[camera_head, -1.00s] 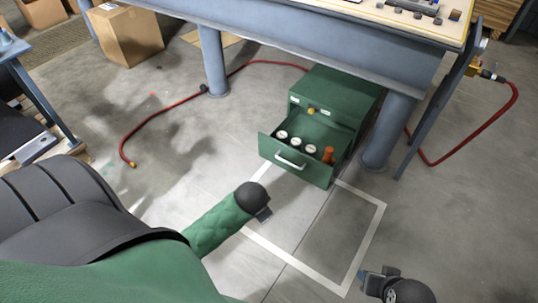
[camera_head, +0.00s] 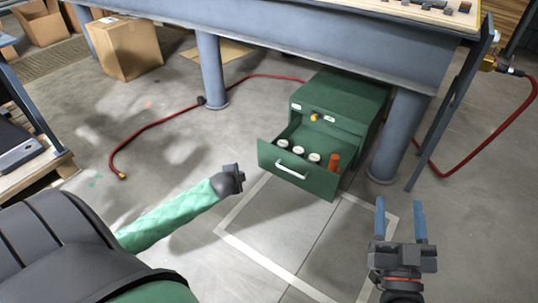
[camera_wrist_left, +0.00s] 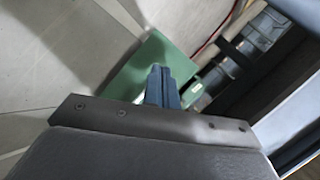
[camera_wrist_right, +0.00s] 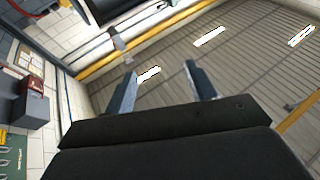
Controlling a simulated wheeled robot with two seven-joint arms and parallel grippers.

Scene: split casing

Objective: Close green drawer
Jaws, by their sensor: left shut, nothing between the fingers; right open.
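The green drawer (camera_head: 318,183) is pulled out from the green cabinet (camera_head: 352,97) under the workbench. It has a pale handle on its front and holds several white-topped round items and an orange item. My right gripper (camera_head: 401,222) is open and empty, right of and nearer than the drawer, apart from it. My left gripper (camera_head: 238,170) is to the left of the drawer, apart from it. In the left wrist view its shut fingers (camera_wrist_left: 160,88) show in front of a green surface. The right wrist view shows the open fingers (camera_wrist_right: 163,90) with nothing between them.
The workbench legs (camera_head: 208,70) stand left and right (camera_head: 398,135) of the cabinet. A red hose (camera_head: 150,130) lies on the floor. A white-taped rectangle (camera_head: 265,262) marks clear floor before the drawer. Cardboard boxes (camera_head: 128,47) stand at the back left.

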